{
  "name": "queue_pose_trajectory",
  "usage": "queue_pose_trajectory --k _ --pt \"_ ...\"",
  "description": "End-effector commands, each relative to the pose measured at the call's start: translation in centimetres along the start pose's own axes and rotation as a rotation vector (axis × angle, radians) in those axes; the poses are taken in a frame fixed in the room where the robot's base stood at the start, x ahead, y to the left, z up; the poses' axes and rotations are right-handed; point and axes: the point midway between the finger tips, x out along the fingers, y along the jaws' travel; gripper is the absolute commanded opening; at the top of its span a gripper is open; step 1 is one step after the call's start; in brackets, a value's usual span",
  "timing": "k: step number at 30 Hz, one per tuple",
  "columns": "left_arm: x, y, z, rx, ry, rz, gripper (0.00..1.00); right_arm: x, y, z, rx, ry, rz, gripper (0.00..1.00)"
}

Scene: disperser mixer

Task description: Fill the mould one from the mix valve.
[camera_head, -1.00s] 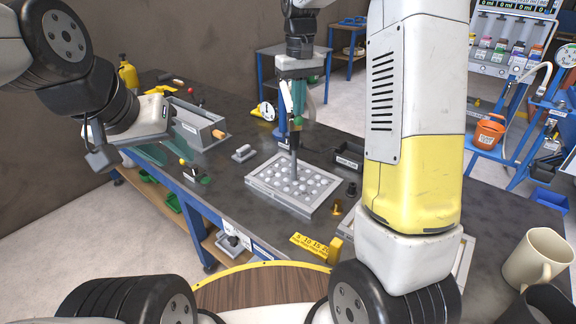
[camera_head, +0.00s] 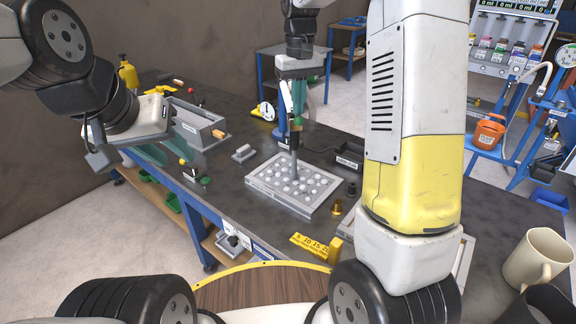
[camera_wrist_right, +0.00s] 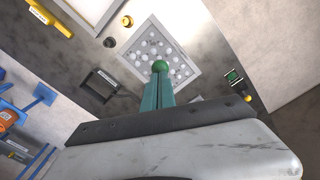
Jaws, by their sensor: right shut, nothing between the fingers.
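A pale grey tray (camera_head: 262,185) with rows of round whitish spots lies on the dark bench; it also shows in the right wrist view (camera_wrist_right: 192,68). No label on it is readable, so I cannot tell if it is mould one.
A small grey block (camera_head: 243,153), a black bin (camera_head: 349,156) and a brass-coloured piece (camera_head: 337,207) surround the tray. A yellow numbered strip (camera_head: 312,245) lies at the front edge. A beige mug (camera_head: 536,258) is at right. My right arm hides part of the bench.

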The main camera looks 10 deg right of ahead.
Motion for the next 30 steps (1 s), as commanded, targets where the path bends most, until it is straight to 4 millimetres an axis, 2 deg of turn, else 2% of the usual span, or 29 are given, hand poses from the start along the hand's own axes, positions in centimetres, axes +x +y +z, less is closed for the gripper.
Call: queue_pose_trajectory --k 18,30 --pt "0.0 0.0 0.0 0.0 0.0 0.0 0.36 -1.5 0.0 0.0 0.0 0.0 0.0 0.0" --pt "0.0 0.0 0.0 0.0 0.0 0.0 0.36 -1.4 0.0 0.0 0.0 -0.001 0.0 0.0"
